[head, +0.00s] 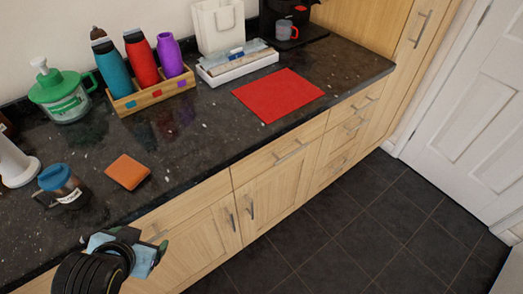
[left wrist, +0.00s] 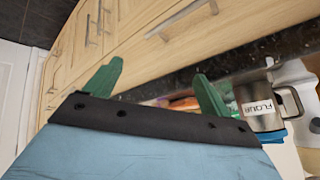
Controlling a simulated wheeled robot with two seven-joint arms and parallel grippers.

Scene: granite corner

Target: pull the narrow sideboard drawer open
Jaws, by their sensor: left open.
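The wooden sideboard has drawer fronts under a dark counter, all seeming shut. The right-hand drawer (head: 356,106) looks narrower than the middle drawer (head: 280,151), with more drawers stacked below it. Each has a metal bar handle. My left gripper (head: 122,243) is low at the left, in front of the leftmost drawer front, well left of the narrower drawers. In the left wrist view its green fingers (left wrist: 157,88) are spread apart with nothing between them. A drawer handle (left wrist: 181,18) lies beyond the fingers, not touched. My right gripper is not in view.
Dark tiled floor (head: 345,217) lies clear before the sideboard. A white door (head: 470,120) stands right.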

